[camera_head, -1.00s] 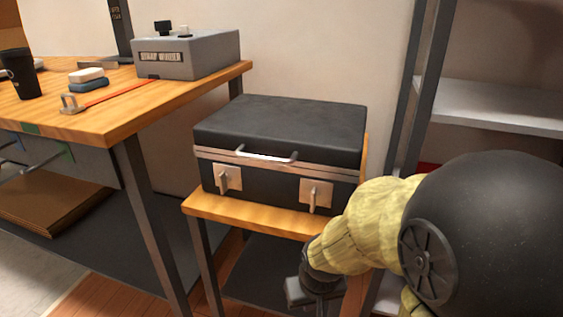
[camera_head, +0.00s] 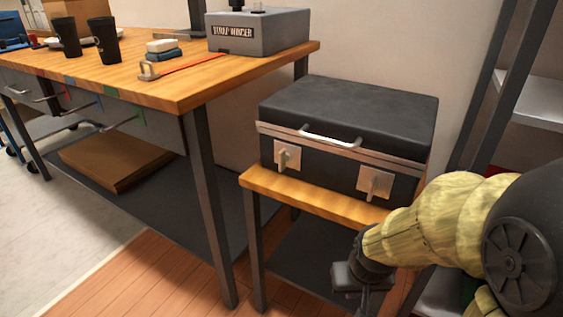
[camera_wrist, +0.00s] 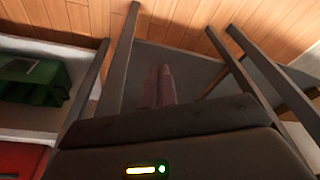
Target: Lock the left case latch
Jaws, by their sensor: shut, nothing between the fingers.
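A closed black case (camera_head: 350,115) lies flat on a small wooden stand in the head view. The left case latch (camera_head: 287,157) is a pale metal plate with a small lever on the case's front face. A similar right latch (camera_head: 374,184) sits on the same face, and a handle (camera_head: 332,139) is between and above them. Whether either latch is locked cannot be told. My gripper (camera_head: 352,290) hangs low in front of the stand, below and right of the left latch, touching neither latch. In the wrist view its fingers (camera_wrist: 160,85) are together and empty.
The stand's wooden top (camera_head: 300,198) has a narrow bare strip before the case. A workbench (camera_head: 185,85) with cups and a grey box (camera_head: 258,32) stands left. A shelf rack (camera_head: 538,100) is at right. In the wrist view, a green item (camera_wrist: 35,75) lies on a shelf.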

